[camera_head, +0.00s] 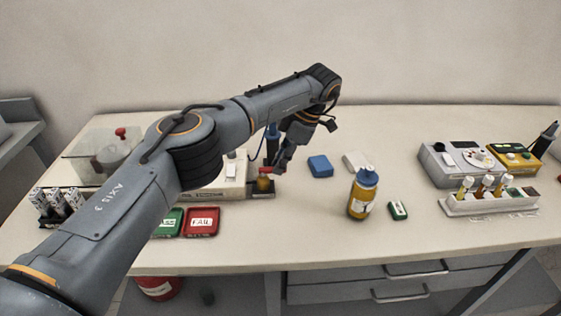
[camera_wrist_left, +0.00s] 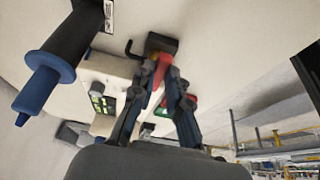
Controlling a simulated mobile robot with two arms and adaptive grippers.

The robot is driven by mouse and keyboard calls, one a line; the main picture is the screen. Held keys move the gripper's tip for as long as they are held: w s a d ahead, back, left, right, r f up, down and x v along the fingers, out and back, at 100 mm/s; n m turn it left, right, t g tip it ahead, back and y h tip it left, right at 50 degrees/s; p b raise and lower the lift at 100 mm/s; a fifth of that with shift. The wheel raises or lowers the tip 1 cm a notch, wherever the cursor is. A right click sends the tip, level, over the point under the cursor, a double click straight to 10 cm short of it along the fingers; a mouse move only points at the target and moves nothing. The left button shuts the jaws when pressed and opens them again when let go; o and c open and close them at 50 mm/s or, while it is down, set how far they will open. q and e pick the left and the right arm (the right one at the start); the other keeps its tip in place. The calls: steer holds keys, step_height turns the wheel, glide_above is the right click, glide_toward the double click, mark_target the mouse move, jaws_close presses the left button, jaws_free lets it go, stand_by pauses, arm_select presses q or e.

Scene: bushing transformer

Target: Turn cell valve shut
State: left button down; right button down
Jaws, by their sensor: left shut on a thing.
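The cell valve has a red handle (camera_head: 265,170) above a small amber cell (camera_head: 263,184), which sits on a dark base beside a pale box on the bench. In the left wrist view the red handle (camera_wrist_left: 162,68) lies between my fingertips. My left gripper (camera_head: 277,168) reaches down from above and is shut on the red handle; it also shows in the left wrist view (camera_wrist_left: 166,76). The exact angle of the handle is hard to tell because the fingers cover part of it. My right gripper is not in view.
A pale box (camera_head: 233,175) stands left of the cell. Red FAIL tray (camera_head: 201,221) and green tray (camera_head: 168,222) lie in front. The bench's front middle is clear.

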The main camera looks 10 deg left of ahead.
arm_select(q)
steer(key=c, duration=1.3)
jaws_free()
steer(key=shift+r, duration=0.1)
steer(key=shift+v, duration=3.7)
